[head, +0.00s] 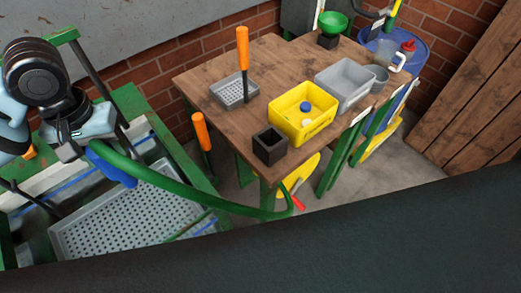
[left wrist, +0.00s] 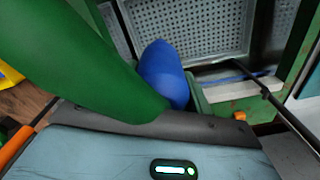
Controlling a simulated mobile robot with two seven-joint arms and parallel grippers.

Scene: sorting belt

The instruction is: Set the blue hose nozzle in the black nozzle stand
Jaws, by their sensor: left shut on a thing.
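The blue hose nozzle (head: 112,168) hangs from my left gripper (head: 88,146), pointing down over the grey perforated tray at the left. My left gripper is shut on it; the fingertips are partly hidden. In the left wrist view the nozzle (left wrist: 163,73) shows as a rounded blue end beyond the gripper edge. A thick green hose (head: 190,197) runs from it and curves right. The black nozzle stand (head: 268,151), a square open-topped block, is on the wooden table's near edge, to the right of and apart from the nozzle. My right gripper is not in view.
The wooden table (head: 205,75) also holds a yellow bin (head: 310,128) right beside the stand, a grey bin (head: 345,95) and a grey perforated holder (head: 229,95) with an orange-handled tool. The grey perforated tray (head: 95,235) lies below the nozzle. The hose loops below the table's near edge.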

